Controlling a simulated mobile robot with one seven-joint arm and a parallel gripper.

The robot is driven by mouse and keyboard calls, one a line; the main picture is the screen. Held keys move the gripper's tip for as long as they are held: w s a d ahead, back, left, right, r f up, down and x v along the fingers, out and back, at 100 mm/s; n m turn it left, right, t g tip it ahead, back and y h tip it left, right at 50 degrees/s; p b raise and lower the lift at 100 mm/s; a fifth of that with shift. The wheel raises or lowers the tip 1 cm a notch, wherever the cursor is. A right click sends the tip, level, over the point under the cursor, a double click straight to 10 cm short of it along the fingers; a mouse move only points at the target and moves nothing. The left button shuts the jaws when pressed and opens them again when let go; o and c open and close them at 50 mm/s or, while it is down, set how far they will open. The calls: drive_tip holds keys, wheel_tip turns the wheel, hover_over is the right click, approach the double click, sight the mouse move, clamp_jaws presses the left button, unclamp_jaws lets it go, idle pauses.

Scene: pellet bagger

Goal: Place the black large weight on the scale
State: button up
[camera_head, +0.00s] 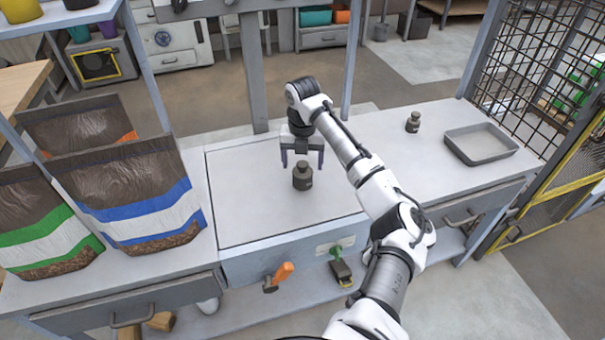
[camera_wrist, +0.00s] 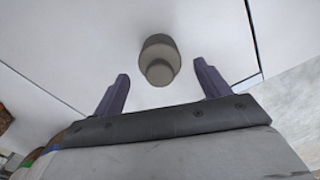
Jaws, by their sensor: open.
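A dark weight (camera_head: 302,177) with a knob on top stands upright on the flat pale plate of the scale (camera_head: 245,215) in the head view. My gripper (camera_head: 303,163) is open, with its fingers pointing down on either side of the weight's top and a little above it. In the wrist view the weight (camera_wrist: 159,58) shows from above, beyond and between the two open fingertips (camera_wrist: 162,83), with gaps on both sides. A second, smaller-looking dark weight (camera_head: 413,122) stands on the counter to the right.
A grey tray (camera_head: 480,160) lies on the right counter near a mesh guard (camera_head: 540,60). Several pellet bags (camera_head: 135,205) stand left of the scale. The plate around the weight is clear.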

wheel_tip(320, 180, up, 7)
drive_tip(key=shift+f+b, duration=0.1)
drive_tip(key=shift+b, duration=0.35)
